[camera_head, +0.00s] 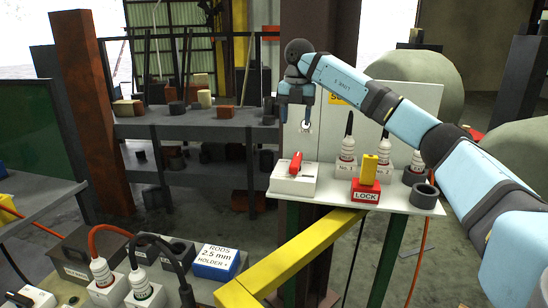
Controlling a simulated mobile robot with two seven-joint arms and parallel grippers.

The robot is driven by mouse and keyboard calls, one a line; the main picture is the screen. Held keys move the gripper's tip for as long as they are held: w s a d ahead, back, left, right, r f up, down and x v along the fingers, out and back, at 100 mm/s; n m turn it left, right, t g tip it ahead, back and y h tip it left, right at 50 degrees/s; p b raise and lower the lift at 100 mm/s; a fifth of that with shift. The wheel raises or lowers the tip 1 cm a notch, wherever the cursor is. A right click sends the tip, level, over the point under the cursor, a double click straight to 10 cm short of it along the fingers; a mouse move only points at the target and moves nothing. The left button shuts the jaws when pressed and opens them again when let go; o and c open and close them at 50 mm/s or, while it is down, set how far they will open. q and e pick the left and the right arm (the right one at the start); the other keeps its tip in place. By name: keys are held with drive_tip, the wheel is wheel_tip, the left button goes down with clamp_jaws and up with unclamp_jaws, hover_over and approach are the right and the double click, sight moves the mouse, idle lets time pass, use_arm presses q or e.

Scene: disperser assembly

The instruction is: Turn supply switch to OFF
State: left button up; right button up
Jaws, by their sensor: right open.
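The supply switch appears to be the white box (293,184) with a red lever (296,163) on the left end of the white shelf. The lever stands tilted upward; I cannot read any ON or OFF marking on it. My right arm reaches in from the right, and my right gripper (297,108) is open and empty, pointing down above the switch, apart from it. My left gripper is not in view.
On the shelf (320,198) stand a red LOCK block (365,192) with a yellow top, several white plugs (347,150) and a dark ring (424,195). A yellow beam (290,262) runs below. A blue rods box (215,262) and white connectors (105,285) sit lower left.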

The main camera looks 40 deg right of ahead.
sight(296, 160)
drive_tip(key=f, duration=0.4)
drive_tip(key=f+b, duration=0.1)
drive_tip(key=f, duration=0.4)
drive_tip(key=f+b, duration=0.1)
drive_tip(key=f, duration=0.3)
drive_tip(key=shift+w+d+f, duration=0.1)
drive_tip(key=shift+d+f, duration=0.05)
drive_tip(key=shift+d, duration=0.25)
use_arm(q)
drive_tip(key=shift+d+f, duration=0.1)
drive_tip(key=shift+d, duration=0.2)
use_arm(e)
drive_tip(key=c, duration=0.9)
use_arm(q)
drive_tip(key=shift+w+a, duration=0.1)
